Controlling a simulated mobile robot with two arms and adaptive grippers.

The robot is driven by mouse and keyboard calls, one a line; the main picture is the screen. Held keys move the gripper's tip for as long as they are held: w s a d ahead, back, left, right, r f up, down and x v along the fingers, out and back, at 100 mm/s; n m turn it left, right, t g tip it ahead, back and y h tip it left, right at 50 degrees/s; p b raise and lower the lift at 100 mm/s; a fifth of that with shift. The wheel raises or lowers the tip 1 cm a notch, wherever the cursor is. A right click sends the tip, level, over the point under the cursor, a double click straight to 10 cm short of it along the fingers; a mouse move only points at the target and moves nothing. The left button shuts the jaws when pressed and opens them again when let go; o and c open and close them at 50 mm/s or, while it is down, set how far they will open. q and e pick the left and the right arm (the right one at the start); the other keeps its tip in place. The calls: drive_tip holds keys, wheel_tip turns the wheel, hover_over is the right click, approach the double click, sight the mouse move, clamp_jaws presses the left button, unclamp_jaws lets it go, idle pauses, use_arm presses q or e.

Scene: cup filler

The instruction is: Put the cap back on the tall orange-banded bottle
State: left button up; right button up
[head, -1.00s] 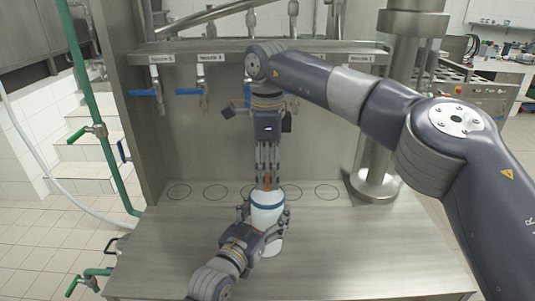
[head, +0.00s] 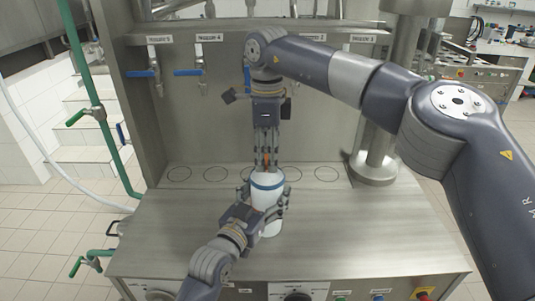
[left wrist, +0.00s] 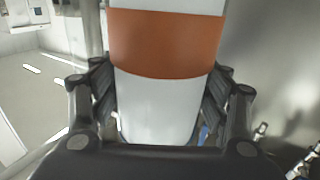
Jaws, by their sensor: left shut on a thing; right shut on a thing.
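The tall bottle (head: 270,215) stands upright on the steel counter in the head view. It is white, with a blue band near its top. In the left wrist view the bottle (left wrist: 160,100) fills the middle, with a wide orange band (left wrist: 165,45) around it. My left gripper (head: 262,203) is shut around the bottle's body, its fingers on both sides.
The steel counter (head: 370,220) is clear around the bottle. Several marked circles (head: 216,174) lie behind it. Nozzles with blue-handled valves (head: 188,72) hang on the back panel. A steel column (head: 376,165) stands at the right, green pipes (head: 85,80) at the left.

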drive_tip(key=m, duration=0.4)
drive_tip(key=shift+m, duration=0.4)
drive_tip(key=m, duration=0.3)
drive_tip(key=o, duration=1.2)
drive_tip(key=shift+c, duration=0.2)
drive_tip(key=shift+r, duration=2.25)
